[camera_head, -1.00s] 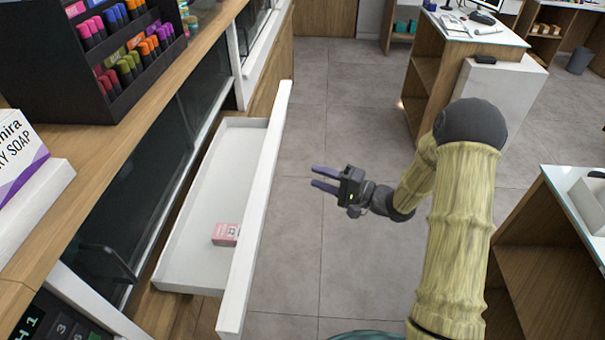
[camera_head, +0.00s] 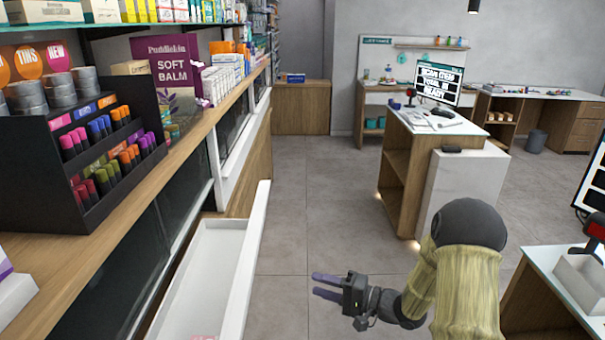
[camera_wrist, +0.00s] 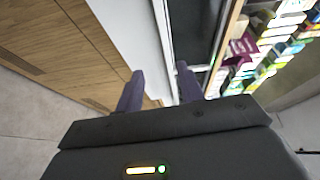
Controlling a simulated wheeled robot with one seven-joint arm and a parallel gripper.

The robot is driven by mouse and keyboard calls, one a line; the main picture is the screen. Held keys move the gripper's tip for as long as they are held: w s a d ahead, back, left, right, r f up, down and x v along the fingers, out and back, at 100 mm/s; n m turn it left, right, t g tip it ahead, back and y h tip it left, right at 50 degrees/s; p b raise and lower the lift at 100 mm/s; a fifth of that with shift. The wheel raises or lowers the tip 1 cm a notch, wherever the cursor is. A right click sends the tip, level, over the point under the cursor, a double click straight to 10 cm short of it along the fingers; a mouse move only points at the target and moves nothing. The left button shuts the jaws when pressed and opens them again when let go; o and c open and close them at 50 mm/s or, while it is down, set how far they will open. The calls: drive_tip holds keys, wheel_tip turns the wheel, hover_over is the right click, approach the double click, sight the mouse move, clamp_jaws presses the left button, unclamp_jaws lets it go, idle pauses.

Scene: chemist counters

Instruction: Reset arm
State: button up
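My gripper (camera_head: 326,286) is open and empty, with two purple fingers pointing left. In the head view it hangs in the air over the aisle, to the right of the open white drawer (camera_head: 206,280). The fingers also show apart in the wrist view (camera_wrist: 160,88), with nothing between them. My arm is bent and comes in from the lower right. Only a sliver of a pink box (camera_head: 205,337) in the drawer shows at the bottom edge of the head view.
The drawer juts into the aisle from the left counter, which bears a black lipstick display (camera_head: 95,160) and a purple Soft Balm box (camera_head: 166,65). A counter with a monitor (camera_head: 438,82) stands at the back right. Another counter (camera_head: 560,285) is near right. The middle floor is clear.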

drive_tip(key=s+d+r+n+t+h, duration=0.1)
drive_tip(key=d+n+h, duration=0.1)
drive_tip(key=d+h, duration=0.85)
drive_tip(key=s+a+n+g+h, duration=0.1)
drive_tip(key=s+g+h, duration=0.1)
drive_tip(key=s, duration=0.7)
drive_tip(key=s+a+r+n+g+h, duration=0.1)
drive_tip(key=s+g+h, duration=0.2)
drive_tip(key=s, duration=0.6)
drive_tip(key=shift+s+r+n+g+p, duration=0.2)
drive_tip(key=shift+r+n+g+p, duration=0.15)
drive_tip(key=shift+g, duration=0.25)
drive_tip(key=shift+w, duration=0.15)
